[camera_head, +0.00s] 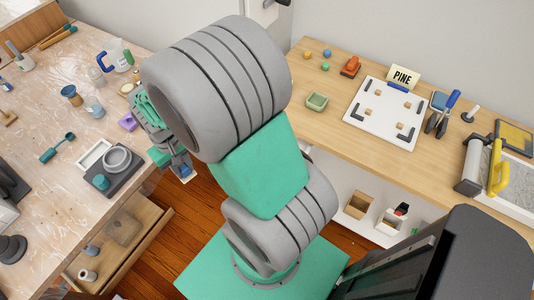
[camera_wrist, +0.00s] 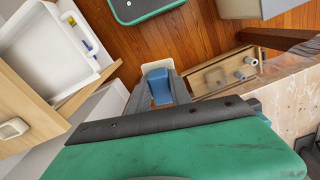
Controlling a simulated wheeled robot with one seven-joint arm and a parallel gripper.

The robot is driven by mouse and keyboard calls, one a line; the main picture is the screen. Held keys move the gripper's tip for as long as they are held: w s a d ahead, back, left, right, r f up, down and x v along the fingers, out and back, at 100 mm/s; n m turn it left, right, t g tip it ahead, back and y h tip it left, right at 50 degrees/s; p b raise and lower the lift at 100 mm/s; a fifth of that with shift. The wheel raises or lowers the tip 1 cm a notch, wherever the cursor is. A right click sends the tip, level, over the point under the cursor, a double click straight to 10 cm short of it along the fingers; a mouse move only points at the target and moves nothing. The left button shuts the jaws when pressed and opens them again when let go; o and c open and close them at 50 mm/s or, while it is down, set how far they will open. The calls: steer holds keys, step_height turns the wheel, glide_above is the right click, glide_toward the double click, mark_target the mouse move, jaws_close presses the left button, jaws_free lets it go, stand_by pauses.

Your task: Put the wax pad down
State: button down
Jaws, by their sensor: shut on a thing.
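My gripper (camera_head: 181,166) hangs beside the right edge of the left workbench, over the gap between the benches. In the wrist view my gripper (camera_wrist: 160,85) is shut on a small blue and off-white piece, which I take to be the wax pad (camera_wrist: 158,68). It also shows in the head view (camera_head: 188,176), small and partly hidden by the fingers. The wooden floor is below it, and the pad touches no surface that I can see.
The left workbench (camera_head: 35,215) is crowded: a dark tray (camera_head: 123,178), cups, bottles and a purple block (camera_head: 127,122). An open drawer (camera_head: 150,225) juts out below it.

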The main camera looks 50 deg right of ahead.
steer(key=s+d+f+m+b, duration=0.15)
steer(key=s+d+m, duration=0.25)
steer(key=d, duration=0.4)
steer(key=s+d+m+b, duration=0.2)
steer(key=s+d+m, duration=0.25)
steer(key=d, duration=0.45)
steer(key=s+d+m+b, duration=0.1)
steer(key=s+d+m, duration=0.25)
steer(key=s, duration=0.45)
steer(key=s+d+m+b, duration=0.25)
steer(key=s+d, duration=0.25)
steer(key=s, duration=0.4)
steer(key=shift+m, duration=0.35)
steer(key=w+f, duration=0.3)
steer(key=w, duration=0.1)
steer(key=w+d+f, duration=0.1)
steer(key=w+f, duration=0.2)
steer(key=w, duration=0.2)
steer(key=w+f+p, duration=0.1)
steer(key=w+f, duration=0.2)
steer(key=w, duration=0.1)
steer(key=shift+w+d+f, duration=0.15)
steer(key=shift+w+f, duration=0.1)
steer(key=shift+f, duration=0.15)
steer(key=shift+w+f, duration=0.2)
steer(key=shift+f, duration=1.5)
steer(key=shift+f, duration=0.1)
